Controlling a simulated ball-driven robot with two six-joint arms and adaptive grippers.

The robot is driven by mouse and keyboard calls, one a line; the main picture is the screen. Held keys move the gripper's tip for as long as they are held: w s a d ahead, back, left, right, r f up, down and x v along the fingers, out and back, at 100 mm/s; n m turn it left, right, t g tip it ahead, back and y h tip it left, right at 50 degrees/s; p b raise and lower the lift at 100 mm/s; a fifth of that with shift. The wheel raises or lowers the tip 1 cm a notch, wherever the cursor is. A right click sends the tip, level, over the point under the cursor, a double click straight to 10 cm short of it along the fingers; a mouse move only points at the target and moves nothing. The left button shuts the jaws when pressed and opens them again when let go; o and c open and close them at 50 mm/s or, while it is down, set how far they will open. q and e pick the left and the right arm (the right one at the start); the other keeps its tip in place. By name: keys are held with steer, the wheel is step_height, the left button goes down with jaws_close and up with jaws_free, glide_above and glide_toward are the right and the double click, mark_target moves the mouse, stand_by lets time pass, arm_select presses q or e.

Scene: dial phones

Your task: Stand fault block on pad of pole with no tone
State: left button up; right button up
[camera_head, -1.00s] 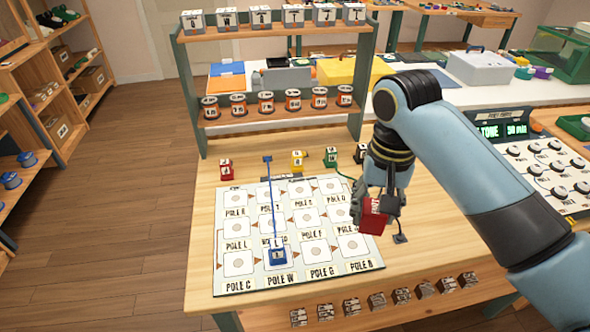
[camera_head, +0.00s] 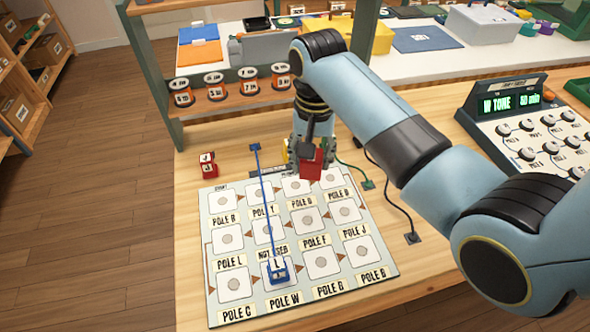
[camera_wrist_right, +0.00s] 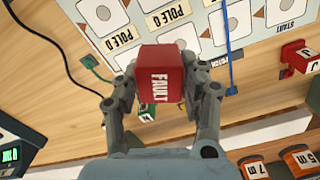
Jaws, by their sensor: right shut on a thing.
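My right gripper (camera_head: 309,160) is shut on the red fault block (camera_head: 311,170) and holds it over the far edge of the pole board (camera_head: 212,318). In the right wrist view the block (camera_wrist_right: 160,80), lettered FAULT, sits between the two fingers (camera_wrist_right: 160,68). The board has rows of white pads with round spots and pole labels. A blue block (camera_head: 278,272) stands on a bottom-row pad above the POLE W label, with a blue cord running to the back. The phone display (camera_head: 497,104) reads something like "W TONE" and "50 min". My left gripper is not in view.
A red block (camera_head: 207,164) stands behind the board's left corner. A yellow block (camera_head: 288,149) is partly hidden by my right gripper. A green cord and a black cord lie to the right. Labelled spools (camera_head: 215,84) stand on the shelf behind.

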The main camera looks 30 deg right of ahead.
steer(key=shift+w+a+f, duration=0.4)
steer(key=shift+w+f, duration=0.05)
steer(key=shift+w, duration=0.2)
steer(key=shift+w+a+f, duration=0.4)
steer(key=shift+w+f, duration=0.05)
steer(key=shift+w, duration=0.15)
steer(key=shift+w+a+f, duration=0.1)
steer(key=shift+w+f, duration=0.1)
steer(key=shift+f, duration=0.35)
step_height(320, 180, down, 3)
steer(key=shift+r, duration=0.2)
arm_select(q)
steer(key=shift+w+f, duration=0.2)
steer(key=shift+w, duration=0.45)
arm_select(e)
steer(key=shift+f, duration=0.35)
arm_select(q)
steer(key=shift+b, duration=0.3)
arm_select(e)
steer(key=shift+f, duration=0.1)
steer(key=o, duration=1.2)
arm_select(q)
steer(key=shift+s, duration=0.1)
